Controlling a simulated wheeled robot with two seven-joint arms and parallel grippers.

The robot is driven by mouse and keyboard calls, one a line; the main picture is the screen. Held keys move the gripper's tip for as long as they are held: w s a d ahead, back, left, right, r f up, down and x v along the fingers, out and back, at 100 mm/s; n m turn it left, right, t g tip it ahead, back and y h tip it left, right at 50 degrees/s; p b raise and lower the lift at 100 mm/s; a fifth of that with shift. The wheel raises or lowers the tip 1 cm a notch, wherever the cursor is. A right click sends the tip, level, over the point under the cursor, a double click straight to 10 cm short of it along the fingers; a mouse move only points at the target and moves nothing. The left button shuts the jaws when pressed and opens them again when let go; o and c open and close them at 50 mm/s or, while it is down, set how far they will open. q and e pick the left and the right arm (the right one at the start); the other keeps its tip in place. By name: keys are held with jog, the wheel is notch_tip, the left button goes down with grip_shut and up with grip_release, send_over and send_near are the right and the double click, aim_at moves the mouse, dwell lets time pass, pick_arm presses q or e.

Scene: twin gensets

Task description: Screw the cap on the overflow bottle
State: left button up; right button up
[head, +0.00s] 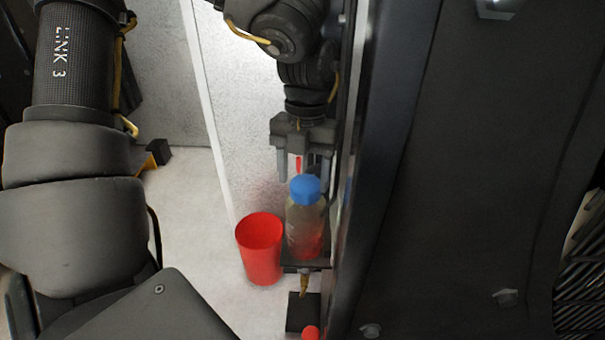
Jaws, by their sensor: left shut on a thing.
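The overflow bottle (304,226) stands upright on a small dark bracket (290,257), close against the dark cabinet edge. It is clear, with reddish contents low down. The blue cap (305,187) sits at the bottle's mouth; I cannot tell whether its thread is engaged. My left gripper (303,175) comes down from above, its two grey fingers spread on either side of the cap and shut on it. A small red mark shows between the fingers. The far finger is partly hidden. My right gripper is not in view.
A red cup (259,250) stands just left of the bottle. A dark block (302,312) and a red knob (311,333) are below the bracket. The big dark panel (465,180) leaves little room on the right. Pale floor (195,245) is open at left.

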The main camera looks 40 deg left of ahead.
pick_arm(q)
jog(key=shift+o, duration=0.4)
jog(key=shift+s+f+m, duration=0.1)
jog(key=shift+s+m, duration=0.1)
jog(key=shift+m, duration=0.4)
jog(key=shift+o, duration=0.2)
jog(key=shift+s, duration=0.1)
jog(key=o, duration=1)
jog(key=shift+d, duration=0.2)
jog(key=shift+r, duration=0.2)
jog(key=c, duration=0.4)
